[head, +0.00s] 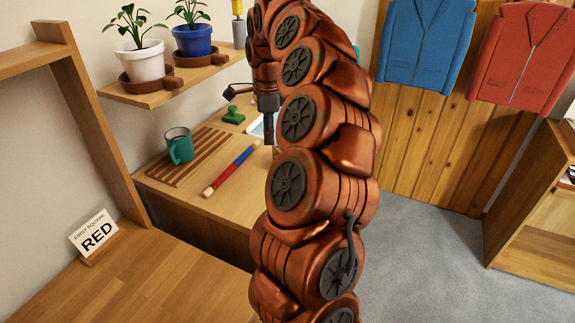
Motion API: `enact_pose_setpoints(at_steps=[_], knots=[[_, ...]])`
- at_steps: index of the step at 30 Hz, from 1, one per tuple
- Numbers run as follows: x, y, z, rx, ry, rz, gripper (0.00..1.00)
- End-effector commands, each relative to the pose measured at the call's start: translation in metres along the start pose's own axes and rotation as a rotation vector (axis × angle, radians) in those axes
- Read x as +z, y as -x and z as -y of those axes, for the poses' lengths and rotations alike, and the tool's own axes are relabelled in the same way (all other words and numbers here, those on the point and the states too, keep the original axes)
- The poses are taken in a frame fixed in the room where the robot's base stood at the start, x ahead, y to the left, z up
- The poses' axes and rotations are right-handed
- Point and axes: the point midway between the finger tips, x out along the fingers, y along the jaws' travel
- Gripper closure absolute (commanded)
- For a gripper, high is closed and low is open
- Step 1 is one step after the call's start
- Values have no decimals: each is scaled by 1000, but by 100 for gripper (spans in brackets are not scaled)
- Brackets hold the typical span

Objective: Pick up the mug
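The teal mug (179,146) stands upright on a slatted wooden rack (196,160) at the left of the wooden counter. Its handle faces left and toward the camera. My copper-coloured arm rises through the middle of the head view and bends down at the back. My gripper (268,122) is at its far end, to the right of the mug and apart from it. The gripper is dark, small and partly covered by my own arm, so its fingers cannot be made out.
A red and blue rod (233,167) lies right of the rack. A green stamp (233,115) stands behind it. A shelf (160,93) above holds a white pot (142,60) and a blue pot (194,40) with plants. A wooden frame (95,135) and a "RED" sign (94,234) are at left.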

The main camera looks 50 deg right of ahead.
Motion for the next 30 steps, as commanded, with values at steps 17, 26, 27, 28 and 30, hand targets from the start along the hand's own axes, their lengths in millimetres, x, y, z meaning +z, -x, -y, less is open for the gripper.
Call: enact_pose_setpoints(at_steps=[17, 26, 27, 28, 30], knots=[[-49, -46, 25, 7, -305, -29, 66], [-44, -70, 28, 8, -301, -28, 66], [-44, -75, 29, 8, -300, -29, 66], [-43, -80, 29, 9, -301, -28, 66], [-44, -90, 29, 8, -304, -28, 66]])
